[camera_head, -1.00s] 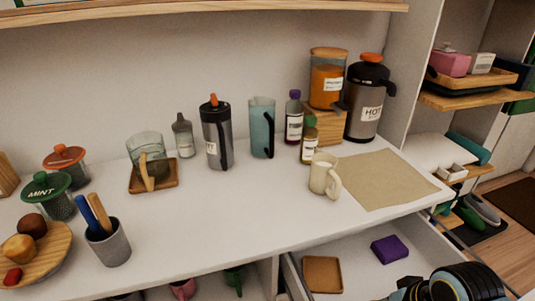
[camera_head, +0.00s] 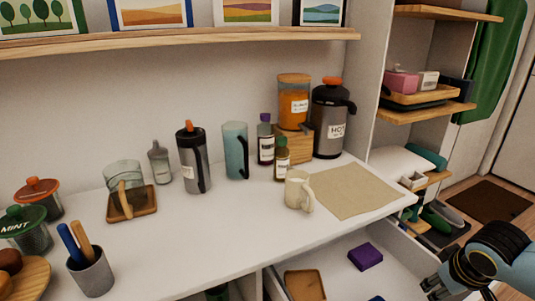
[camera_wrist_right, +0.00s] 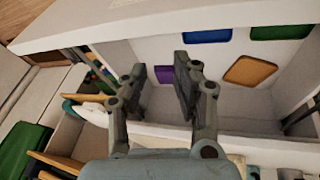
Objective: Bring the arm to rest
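My right arm comes in at the lower right of the head view, with its gripper (camera_head: 436,287) low over the open drawer (camera_head: 330,258). The right wrist view shows both fingers of this gripper (camera_wrist_right: 160,78) spread apart with nothing between them. Beyond the fingers is the drawer, with a purple box (camera_wrist_right: 165,74) and a tan tray (camera_wrist_right: 250,71). The purple box (camera_head: 365,256) and the tan tray (camera_head: 304,285) also show in the head view. My left gripper is in neither view.
A cream mug (camera_head: 297,190) stands beside a beige mat (camera_head: 352,191) on the white counter (camera_head: 215,235). Bottles, a flask (camera_head: 193,160), a blue pitcher (camera_head: 235,150) and jars stand along the back. Shelves (camera_head: 428,115) rise at the right.

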